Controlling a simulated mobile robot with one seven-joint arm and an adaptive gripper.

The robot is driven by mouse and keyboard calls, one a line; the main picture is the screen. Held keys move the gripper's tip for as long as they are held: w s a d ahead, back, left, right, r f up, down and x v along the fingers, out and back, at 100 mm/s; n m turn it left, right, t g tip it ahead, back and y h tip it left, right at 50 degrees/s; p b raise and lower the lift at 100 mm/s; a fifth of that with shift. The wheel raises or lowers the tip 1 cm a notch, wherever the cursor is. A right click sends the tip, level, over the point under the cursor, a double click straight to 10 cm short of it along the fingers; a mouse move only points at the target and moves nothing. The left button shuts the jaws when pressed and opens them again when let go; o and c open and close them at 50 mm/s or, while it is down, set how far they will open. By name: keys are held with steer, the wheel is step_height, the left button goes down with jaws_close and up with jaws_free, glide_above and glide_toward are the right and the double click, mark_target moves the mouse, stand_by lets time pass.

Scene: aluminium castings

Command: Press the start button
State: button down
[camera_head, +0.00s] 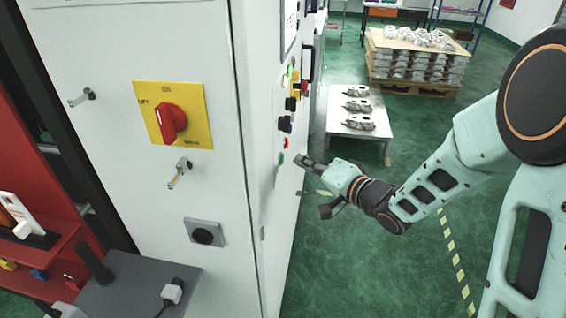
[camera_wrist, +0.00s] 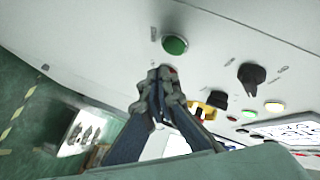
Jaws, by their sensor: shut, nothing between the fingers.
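The green button (camera_head: 281,158), which I take for the start button, is low on the side panel of the white cabinet in the head view. In the wrist view the green button (camera_wrist: 174,45) is round, unobstructed and just beyond my fingertips. My gripper (camera_head: 300,160) is shut and empty, its tip close to the panel at about the button's height. In the wrist view my gripper (camera_wrist: 163,73) has its fingertips together, slightly below the button in the picture. They look apart from it; the exact gap cannot be told. A red button (camera_head: 286,143) is just above the green one.
Black selector knobs (camera_head: 286,124) are above the buttons on the panel. A black knob (camera_wrist: 250,76) also shows in the wrist view. The cabinet front carries a red rotary switch (camera_head: 171,122). A white table (camera_head: 345,128) with castings stands behind. Green floor is open beside my arm.

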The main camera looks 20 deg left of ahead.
steer(key=shift+s+a, duration=0.15)
steer(key=shift+a, duration=0.45)
stand_by(1.1)
steer(key=shift+s+a, duration=0.1)
steer(key=shift+a, duration=0.3)
steer(key=shift+s+a, duration=0.15)
steer(key=shift+a, duration=0.35)
stand_by(0.7)
steer(key=shift+d, duration=0.15)
steer(key=shift+w+d, duration=0.2)
steer(key=shift+d, duration=0.5)
steer(key=shift+w+d+p, duration=0.2)
steer(key=shift+d+p, duration=0.15)
steer(key=shift+d, duration=0.45)
steer(key=shift+w+d+p, duration=0.2)
steer(key=shift+d+p, duration=0.15)
steer(key=shift+d, duration=0.5)
steer(key=shift+w+d+p, duration=0.2)
steer(key=shift+d+p, duration=0.15)
steer(key=shift+d, duration=0.45)
